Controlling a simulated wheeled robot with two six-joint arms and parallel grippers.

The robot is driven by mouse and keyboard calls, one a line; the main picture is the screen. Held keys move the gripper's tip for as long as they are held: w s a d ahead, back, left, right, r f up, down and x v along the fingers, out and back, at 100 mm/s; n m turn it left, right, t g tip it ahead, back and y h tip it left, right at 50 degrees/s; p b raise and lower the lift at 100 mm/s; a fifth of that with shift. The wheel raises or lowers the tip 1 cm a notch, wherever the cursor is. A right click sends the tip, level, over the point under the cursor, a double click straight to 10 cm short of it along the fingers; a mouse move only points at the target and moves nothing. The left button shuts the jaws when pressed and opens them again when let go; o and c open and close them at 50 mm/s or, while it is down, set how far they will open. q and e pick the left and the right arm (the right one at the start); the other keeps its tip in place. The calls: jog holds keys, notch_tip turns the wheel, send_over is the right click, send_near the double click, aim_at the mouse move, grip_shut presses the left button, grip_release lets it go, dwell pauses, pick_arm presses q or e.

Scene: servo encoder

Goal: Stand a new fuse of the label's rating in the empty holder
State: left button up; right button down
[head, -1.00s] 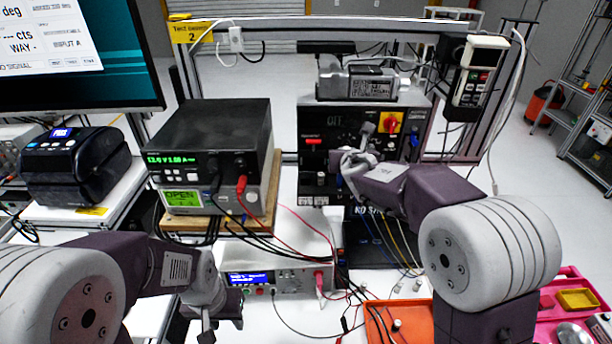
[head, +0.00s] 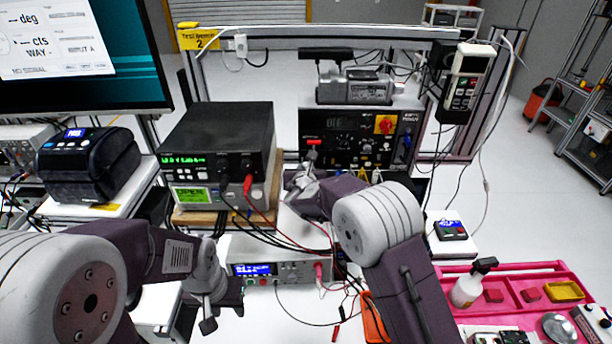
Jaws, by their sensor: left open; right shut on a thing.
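The black front panel (head: 345,122) of the test unit faces me at the back centre, with a red switch on a yellow plate (head: 386,124) and a small red part (head: 313,141) on its left side. My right gripper (head: 309,165) is at the panel's lower left, just below the red part. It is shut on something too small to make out. I cannot tell whether it touches the panel. I cannot pick out a fuse, the empty holder or the rating label. My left gripper (head: 225,308) is low at centre left, open and apart from the panel.
A power supply (head: 215,150) stands left of the panel, with red and black leads running down to a bench meter (head: 285,270). A pink tray (head: 535,268) with a spray bottle (head: 472,284) is at right.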

jog(key=f, duration=0.3)
jog(key=shift+w+f+p, duration=0.25)
jog(key=shift+w+p, duration=0.05)
jog(key=shift+s+r, duration=0.1)
jog(key=shift+s, duration=0.05)
jog(key=shift+s+b, duration=0.1)
jog(key=shift+b, duration=0.25)
jog(key=c, duration=1.3)
grip_release()
jog(key=shift+r+p, duration=0.2)
jog(key=shift+p, duration=0.25)
jog(key=b+v, duration=0.3)
jog(key=shift+s+a+f, duration=0.1)
jog(key=shift+s+f, duration=0.1)
jog(key=shift+s, duration=0.1)
jog(key=b+v, duration=0.1)
jog(key=v, duration=0.3)
jog(key=b+v, duration=0.1)
jog(key=v, duration=0.3)
jog(key=shift+r, duration=0.3)
